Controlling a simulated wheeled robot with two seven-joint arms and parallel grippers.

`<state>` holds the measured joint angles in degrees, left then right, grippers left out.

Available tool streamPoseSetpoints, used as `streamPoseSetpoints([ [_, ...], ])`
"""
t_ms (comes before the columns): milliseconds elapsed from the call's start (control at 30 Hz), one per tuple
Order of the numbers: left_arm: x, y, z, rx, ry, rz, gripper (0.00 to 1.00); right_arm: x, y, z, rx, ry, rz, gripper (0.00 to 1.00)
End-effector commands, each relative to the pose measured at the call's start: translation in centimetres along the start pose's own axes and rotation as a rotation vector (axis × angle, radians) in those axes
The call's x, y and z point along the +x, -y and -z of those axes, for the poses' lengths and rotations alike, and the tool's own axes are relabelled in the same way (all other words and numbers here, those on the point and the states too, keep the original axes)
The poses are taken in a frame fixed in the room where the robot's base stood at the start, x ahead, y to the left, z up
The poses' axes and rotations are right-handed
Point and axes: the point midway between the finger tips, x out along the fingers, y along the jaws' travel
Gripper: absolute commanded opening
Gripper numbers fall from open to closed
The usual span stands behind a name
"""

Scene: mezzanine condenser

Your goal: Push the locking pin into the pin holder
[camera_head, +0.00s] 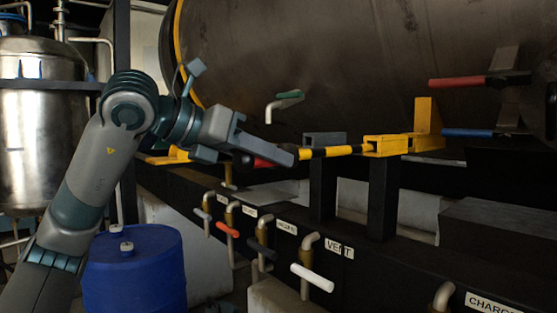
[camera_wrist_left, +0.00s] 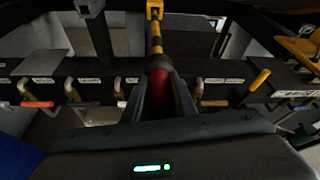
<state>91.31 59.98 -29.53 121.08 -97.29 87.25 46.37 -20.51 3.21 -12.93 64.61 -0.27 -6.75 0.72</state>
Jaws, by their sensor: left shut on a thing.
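The locking pin (camera_head: 334,152) is a rod with yellow and black bands and a red handle. My left gripper (camera_head: 278,157) is shut on its red handle, and the fingers hide part of it. In the left wrist view the red handle (camera_wrist_left: 158,88) lies between the two fingers (camera_wrist_left: 160,100). The pin lies roughly level, its far end reaching the near side of the yellow pin holder (camera_head: 387,146). The holder also shows in the left wrist view (camera_wrist_left: 155,9), straight beyond the pin. How deep the pin sits in it I cannot tell. My right gripper is not in view.
A grey bracket (camera_head: 324,139) stands just behind the pin. Below is a row of valves with coloured handles, including a white one (camera_head: 312,277). A large dark tank (camera_head: 300,60) fills the back. Red (camera_head: 458,83) and blue (camera_head: 466,132) levers are at right. A blue drum (camera_head: 135,270) stands lower left.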

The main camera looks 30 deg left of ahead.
Motion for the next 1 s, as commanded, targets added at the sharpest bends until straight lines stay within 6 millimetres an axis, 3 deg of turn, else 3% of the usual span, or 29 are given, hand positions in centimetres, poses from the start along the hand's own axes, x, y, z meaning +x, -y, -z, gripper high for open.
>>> streamPoseSetpoints([
  [200, -1.6, 0.0, 0.5, 0.001, 0.007, 0.001, 0.0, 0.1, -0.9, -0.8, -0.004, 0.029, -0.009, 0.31],
  [467, -3.0, 0.0, 1.1, 0.0, 0.006, 0.001, 0.0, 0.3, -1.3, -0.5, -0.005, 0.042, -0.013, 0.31],
  [1000, -3.2, 0.1, 1.1, 0.0, 0.005, 0.001, 0.0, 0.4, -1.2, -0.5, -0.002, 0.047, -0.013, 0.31],
])
